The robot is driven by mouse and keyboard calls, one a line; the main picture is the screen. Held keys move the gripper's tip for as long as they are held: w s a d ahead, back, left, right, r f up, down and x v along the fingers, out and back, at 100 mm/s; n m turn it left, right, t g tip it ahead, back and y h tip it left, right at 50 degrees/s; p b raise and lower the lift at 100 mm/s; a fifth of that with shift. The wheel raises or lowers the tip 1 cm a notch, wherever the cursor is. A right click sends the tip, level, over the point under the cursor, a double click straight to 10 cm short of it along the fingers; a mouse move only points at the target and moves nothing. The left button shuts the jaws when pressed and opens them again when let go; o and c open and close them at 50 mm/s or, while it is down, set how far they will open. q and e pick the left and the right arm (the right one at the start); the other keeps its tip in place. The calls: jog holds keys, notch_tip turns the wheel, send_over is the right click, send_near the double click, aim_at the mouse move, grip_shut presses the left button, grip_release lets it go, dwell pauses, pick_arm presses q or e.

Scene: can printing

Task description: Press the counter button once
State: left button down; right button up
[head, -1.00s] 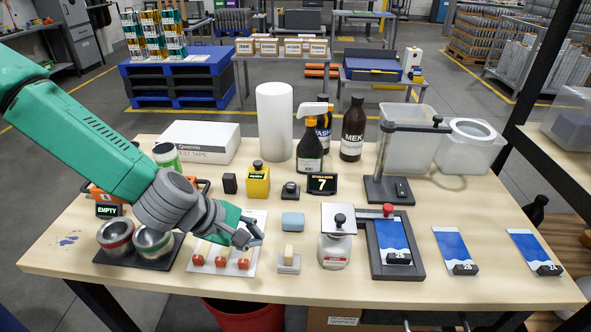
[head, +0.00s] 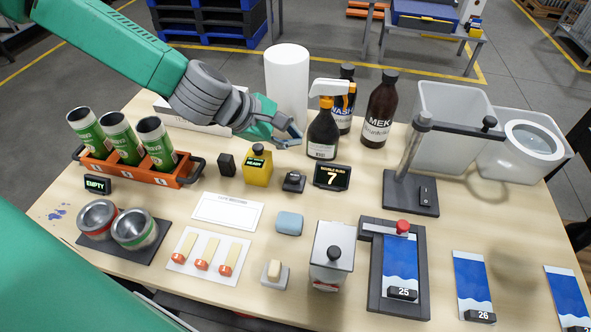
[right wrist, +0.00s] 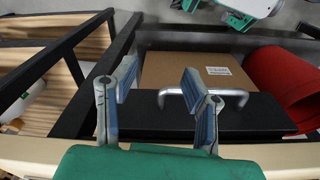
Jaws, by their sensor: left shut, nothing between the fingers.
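The counter display (head: 331,177) stands upright on the table and reads 7. A small black button unit (head: 293,181) sits just left of it, its top uncovered. My left gripper (head: 290,136) is shut and empty. In the head view it shows above the button unit, in front of the white roll and left of the spray bottle. It looks apart from the button; its exact height is unclear. My right gripper (right wrist: 163,98) is open and empty in the right wrist view, in front of a dark drawer front with a metal handle. It is not in the head view.
A yellow device (head: 257,167) marked READY stands left of the button unit. The spray bottle (head: 322,135) and a brown MEK bottle (head: 380,110) stand behind the display. An orange can carrier (head: 130,169) is at left. A blue block (head: 289,223) lies in front.

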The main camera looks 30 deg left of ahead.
aim_at(294, 176)
pick_arm(q)
notch_tip(294, 176, down, 8)
jog(key=b, duration=0.7)
jog(key=shift+w+a+r, duration=0.1)
jog(key=shift+w, duration=0.05)
jog(key=shift+f+b, duration=0.45)
jog(key=shift+f, duration=0.1)
jog(key=shift+d, duration=0.2)
jog(key=shift+a, duration=0.1)
jog(key=shift+f, duration=0.15)
jog(key=shift+f+b, duration=0.3)
jog(key=shift+b, duration=0.05)
